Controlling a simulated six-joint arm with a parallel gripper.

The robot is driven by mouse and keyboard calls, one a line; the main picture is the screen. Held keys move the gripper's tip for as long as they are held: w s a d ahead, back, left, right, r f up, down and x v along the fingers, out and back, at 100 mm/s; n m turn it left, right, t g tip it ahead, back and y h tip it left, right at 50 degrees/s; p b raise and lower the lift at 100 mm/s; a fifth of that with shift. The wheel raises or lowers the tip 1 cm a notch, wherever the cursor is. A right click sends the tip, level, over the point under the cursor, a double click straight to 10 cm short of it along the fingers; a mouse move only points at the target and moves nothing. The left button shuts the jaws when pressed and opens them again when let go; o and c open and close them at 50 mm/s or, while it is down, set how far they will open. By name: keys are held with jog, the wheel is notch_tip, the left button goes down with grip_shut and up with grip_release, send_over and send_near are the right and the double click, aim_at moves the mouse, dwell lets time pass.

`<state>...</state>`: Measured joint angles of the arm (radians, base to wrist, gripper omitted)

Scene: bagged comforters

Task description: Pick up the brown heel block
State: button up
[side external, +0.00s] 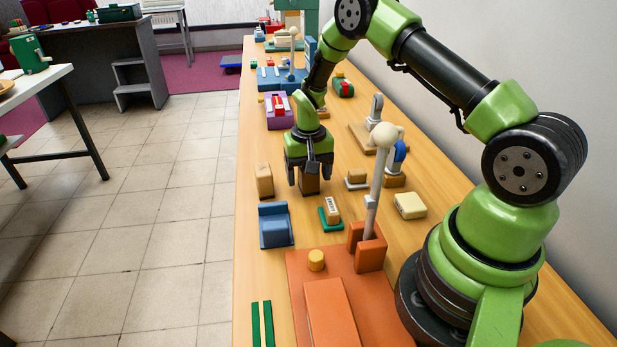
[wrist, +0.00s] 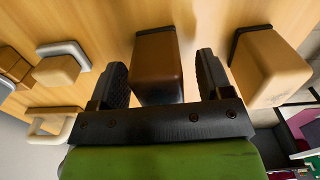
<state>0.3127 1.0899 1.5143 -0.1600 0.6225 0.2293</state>
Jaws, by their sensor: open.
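The brown heel block (side external: 309,186) stands on the wooden table under my gripper (side external: 309,176) in the side view. In the wrist view the brown heel block (wrist: 157,66) is dark brown with a black edge at its far end. My gripper is open, with one finger on each side of the block. A gap shows between the block and the right finger; the left finger is closer, and I cannot tell if it touches. The fingers hide part of the block in the side view.
A tan block (side external: 264,180) stands just left of my gripper; it also shows in the wrist view (wrist: 268,68). A blue seat-shaped piece (side external: 275,226), a small block on a green base (side external: 330,213) and an orange lever base (side external: 335,290) are nearer. A cream block (side external: 410,205) lies right.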

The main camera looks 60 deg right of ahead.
jog(key=c, duration=1)
